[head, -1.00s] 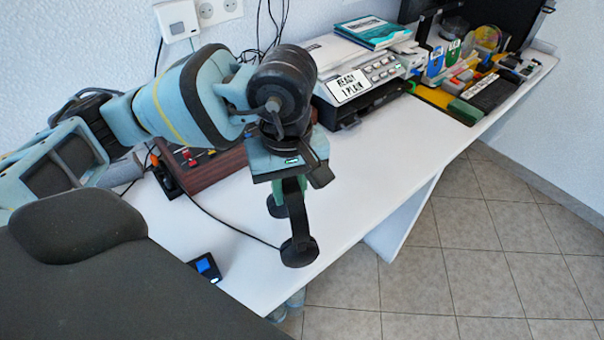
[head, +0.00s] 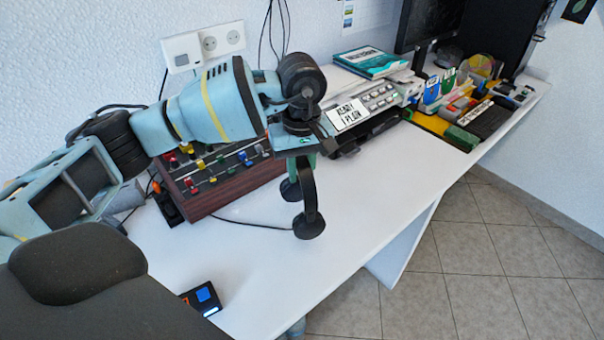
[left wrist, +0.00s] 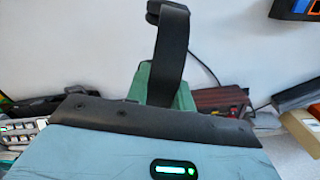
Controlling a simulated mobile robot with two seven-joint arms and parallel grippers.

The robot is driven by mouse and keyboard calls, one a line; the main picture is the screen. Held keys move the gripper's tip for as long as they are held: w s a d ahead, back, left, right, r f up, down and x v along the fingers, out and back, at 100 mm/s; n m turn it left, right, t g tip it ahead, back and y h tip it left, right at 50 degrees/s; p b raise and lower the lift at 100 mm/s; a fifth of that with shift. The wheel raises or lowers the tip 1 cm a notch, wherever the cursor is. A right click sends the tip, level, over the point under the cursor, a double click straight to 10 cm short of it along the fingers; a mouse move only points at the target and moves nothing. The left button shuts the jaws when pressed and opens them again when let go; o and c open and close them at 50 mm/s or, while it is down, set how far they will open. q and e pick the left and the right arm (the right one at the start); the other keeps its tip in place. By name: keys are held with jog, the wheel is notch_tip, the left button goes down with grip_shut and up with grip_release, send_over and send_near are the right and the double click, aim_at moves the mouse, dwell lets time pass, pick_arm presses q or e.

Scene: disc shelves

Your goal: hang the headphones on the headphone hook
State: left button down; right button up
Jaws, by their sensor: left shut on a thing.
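The black headphones (head: 311,212) hang below my left gripper (head: 301,162) in the head view, above the white table. My left gripper is shut on their headband, and the ear cups point down. In the left wrist view the headphones (left wrist: 173,50) rise from between the green fingers of my left gripper (left wrist: 160,88). The gripper body hides part of the headband. I do not see the headphone hook in these frames. My right gripper is not in view.
A wood-sided mixer (head: 225,182) stands behind the headphones. A small black device (head: 203,299) lies near the table's front edge. The white table (head: 270,255) is clear in its middle.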

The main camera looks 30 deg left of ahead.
pick_arm(q)
jog(key=shift+w+a+f, duration=0.15)
jog(key=shift+w+f, duration=0.2)
jog(key=shift+f, duration=0.15)
jog(key=shift+w+a+f, duration=0.15)
jog(key=shift+w+f, duration=0.2)
jog(key=shift+f, duration=0.15)
jog(key=shift+f+p, duration=0.3)
jog(key=shift+f, duration=0.3)
jog(key=shift+f, duration=0.25)
jog(key=c, duration=1.2)
grip_release()
jog(key=shift+c, duration=0.2)
jog(key=shift+o, duration=0.2)
